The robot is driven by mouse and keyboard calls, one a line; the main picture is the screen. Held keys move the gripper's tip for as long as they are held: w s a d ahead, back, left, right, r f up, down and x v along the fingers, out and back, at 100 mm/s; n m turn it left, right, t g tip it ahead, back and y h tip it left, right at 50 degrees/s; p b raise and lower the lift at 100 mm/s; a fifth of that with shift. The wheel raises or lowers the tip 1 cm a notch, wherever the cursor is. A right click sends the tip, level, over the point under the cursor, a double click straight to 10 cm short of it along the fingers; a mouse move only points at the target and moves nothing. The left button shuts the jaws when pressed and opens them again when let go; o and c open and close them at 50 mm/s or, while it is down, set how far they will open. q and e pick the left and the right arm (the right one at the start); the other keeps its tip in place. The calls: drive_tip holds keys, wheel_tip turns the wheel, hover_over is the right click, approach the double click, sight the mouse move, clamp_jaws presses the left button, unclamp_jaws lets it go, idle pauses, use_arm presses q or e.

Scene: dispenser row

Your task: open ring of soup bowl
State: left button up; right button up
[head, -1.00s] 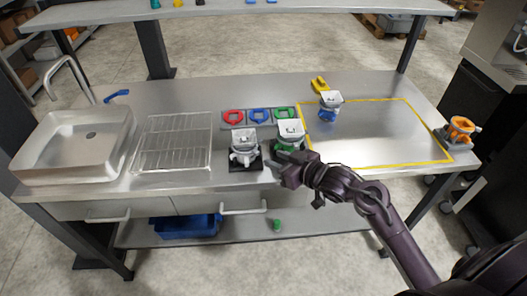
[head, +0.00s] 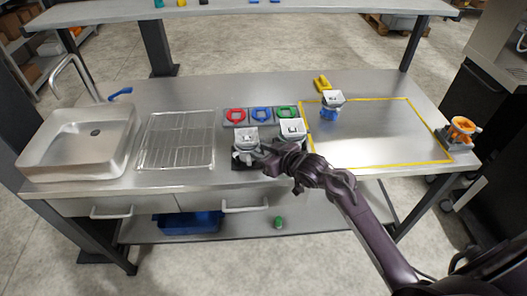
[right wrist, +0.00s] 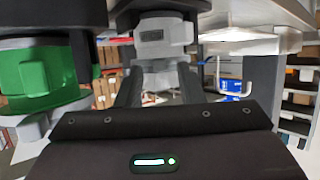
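Two dispensers with pale square bowls stand side by side at the table's front: a grey-white one (head: 245,144) and a green-ringed one (head: 292,131). No label tells which is the soup bowl. My right gripper (head: 268,152) is at their front, pointing left towards the grey-white dispenser and partly covering the green one's lower part. In the right wrist view, its two dark fingers (right wrist: 158,92) are apart. A grey part (right wrist: 155,40) shows ahead between them; I cannot tell whether they touch it. The green ring (right wrist: 45,72) is close at the left. My left gripper is out of view.
A tray with red (head: 236,115), blue (head: 261,114) and green (head: 286,112) rings lies behind. A blue-based dispenser (head: 332,104) stands at the yellow-outlined area (head: 385,135), mostly clear. An orange dispenser (head: 461,131) is far right. A wire rack (head: 177,140) and sink (head: 78,145) are left.

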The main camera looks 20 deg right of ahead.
clamp_jaws()
drive_tip(key=shift+w+d+r+n, duration=0.1)
drive_tip(key=shift+w+d+n, duration=0.05)
drive_tip(key=shift+d+n, duration=0.15)
drive_tip(key=shift+d+n+g+y, duration=0.1)
drive_tip(key=shift+n+g+y, duration=0.25)
drive_tip(key=shift+y, duration=0.25)
drive_tip(key=shift+o, duration=0.3)
unclamp_jaws()
drive_tip(key=b+v, duration=0.1)
drive_tip(key=v, duration=0.6)
drive_tip(key=shift+s+d, duration=0.15)
drive_tip(key=shift+s, duration=0.2)
